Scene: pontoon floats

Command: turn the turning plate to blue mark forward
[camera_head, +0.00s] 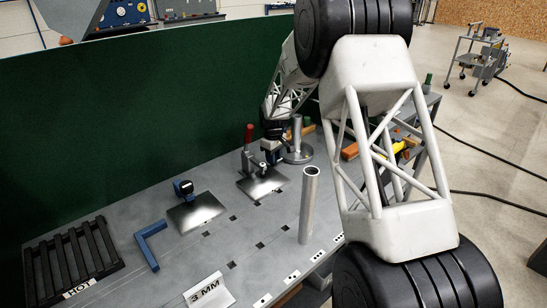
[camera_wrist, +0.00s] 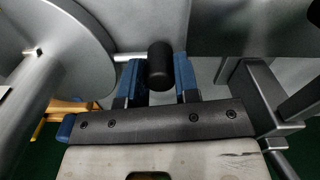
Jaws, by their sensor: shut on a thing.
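My gripper (camera_head: 269,157) is low over the back of the bench, between a red-handled clamp (camera_head: 248,140) and a round grey disc (camera_head: 299,156) with an upright metal post. In the wrist view, my gripper's blue fingers (camera_wrist: 159,82) are shut on a short black knob (camera_wrist: 159,60). The grey disc (camera_wrist: 70,40) shows at the left, apart from the fingers. It may be the turning plate, but I cannot tell for certain. I see no clear blue mark on it.
A steel sheet (camera_head: 262,186) lies by the red-handled clamp, and another sheet (camera_head: 200,214) lies left of it. A tall metal tube (camera_head: 309,205) stands nearer. A blue angle piece (camera_head: 147,246), a black rack (camera_head: 72,260) and a "3 MM" sign (camera_head: 208,292) are on the bench.

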